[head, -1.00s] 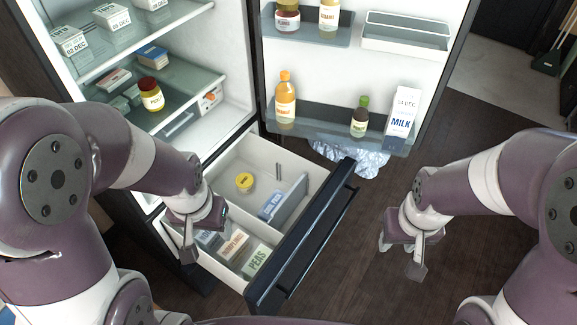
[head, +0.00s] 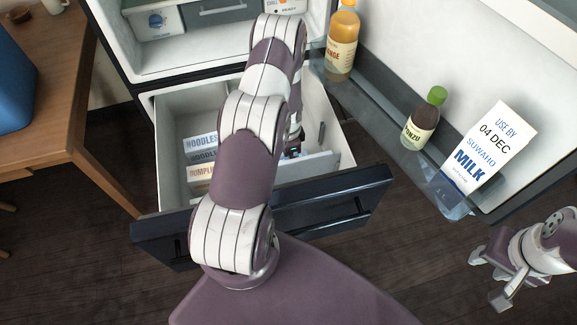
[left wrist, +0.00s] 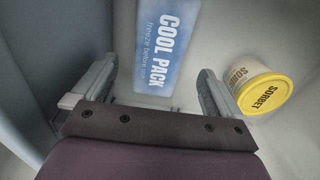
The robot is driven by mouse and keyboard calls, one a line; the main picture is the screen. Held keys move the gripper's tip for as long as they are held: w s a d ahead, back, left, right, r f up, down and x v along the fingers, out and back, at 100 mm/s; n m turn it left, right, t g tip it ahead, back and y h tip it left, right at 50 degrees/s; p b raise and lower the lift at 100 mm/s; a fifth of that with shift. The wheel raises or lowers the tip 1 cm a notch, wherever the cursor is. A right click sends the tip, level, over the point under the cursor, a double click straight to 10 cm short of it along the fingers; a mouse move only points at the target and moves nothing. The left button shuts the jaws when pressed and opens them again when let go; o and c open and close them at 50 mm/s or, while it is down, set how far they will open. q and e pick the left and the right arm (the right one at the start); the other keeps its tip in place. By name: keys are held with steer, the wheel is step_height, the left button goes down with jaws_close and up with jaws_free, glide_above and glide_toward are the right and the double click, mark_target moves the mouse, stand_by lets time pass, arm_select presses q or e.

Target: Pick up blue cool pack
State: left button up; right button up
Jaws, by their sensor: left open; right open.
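The blue cool pack (left wrist: 163,45), with white lettering, lies in the freezer drawer (head: 170,115) in the left wrist view. My left gripper (left wrist: 157,70) is open; its two fingers are apart, one on each side of the pack's lower part in the picture. I cannot tell how much height is left between fingers and pack. In the head view my left arm reaches down into the drawer and hides this gripper; I cannot make out the pack there. My right gripper (head: 488,277) is open and empty over the floor at the right.
A sorbet tub (left wrist: 256,88) with a yellow lid lies close to the right finger. Frozen food boxes (head: 200,158) are on the drawer's left side. A pale divider (head: 312,163) crosses the drawer. The fridge door holds a milk carton (head: 488,150) and bottles.

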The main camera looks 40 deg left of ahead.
arm_select(q)
step_height(320, 180, down, 6)
steer(key=shift+r+b, duration=0.25)
steer(key=shift+b, duration=0.35)
steer(key=shift+r, duration=0.1)
steer(key=c, duration=1.3)
